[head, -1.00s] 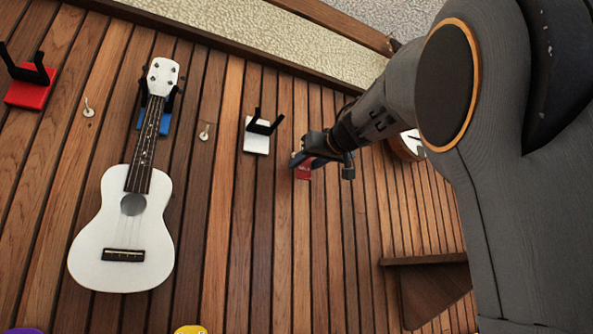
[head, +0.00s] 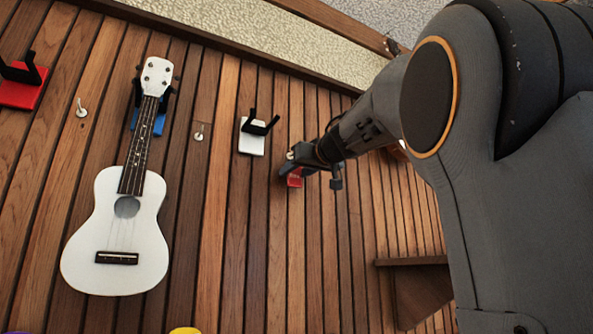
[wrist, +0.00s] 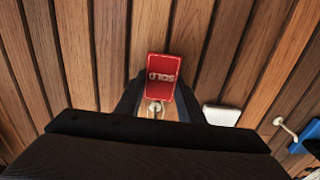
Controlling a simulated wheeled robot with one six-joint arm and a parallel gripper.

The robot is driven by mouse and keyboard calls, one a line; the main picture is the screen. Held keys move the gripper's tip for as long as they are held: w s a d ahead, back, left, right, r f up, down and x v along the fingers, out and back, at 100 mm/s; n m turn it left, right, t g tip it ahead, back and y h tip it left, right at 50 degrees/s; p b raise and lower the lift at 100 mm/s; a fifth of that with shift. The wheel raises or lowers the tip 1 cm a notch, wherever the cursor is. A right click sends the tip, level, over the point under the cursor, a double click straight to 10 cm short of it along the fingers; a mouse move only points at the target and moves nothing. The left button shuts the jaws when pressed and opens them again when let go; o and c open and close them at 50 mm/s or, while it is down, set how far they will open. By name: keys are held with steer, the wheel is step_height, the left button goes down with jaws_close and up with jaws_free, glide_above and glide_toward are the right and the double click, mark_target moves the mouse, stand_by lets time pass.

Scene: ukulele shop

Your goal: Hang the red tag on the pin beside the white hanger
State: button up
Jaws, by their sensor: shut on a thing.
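The red tag (head: 294,180) is held in my gripper (head: 303,171), close to the plank wall. In the wrist view the red tag (wrist: 161,77) shows the word SOLD upside down, between the dark fingers of my gripper (wrist: 155,100). A pale pin (wrist: 155,107) shows between the fingers at the tag's edge. In the head view this pin (head: 290,155) is just above the tag, partly behind my gripper. I cannot tell whether the tag's hole is around it. The white hanger (head: 251,143) is empty, left of my gripper; it is at right in the wrist view (wrist: 222,115).
A white ukulele (head: 115,232) hangs on the blue hanger (head: 158,118). Another empty pin (head: 199,134) lies between the blue and white hangers. An empty red hanger (head: 18,93) and a pin (head: 81,109) are at far left. A dark wooden ledge (head: 418,285) is at lower right.

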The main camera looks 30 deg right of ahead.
stand_by(0.4)
steer(key=o, duration=1.4)
steer(key=shift+c, duration=0.2)
steer(key=s+b, duration=0.2)
steer(key=s, duration=0.5)
steer(key=shift+s, duration=0.4)
steer(key=shift+d, duration=0.15)
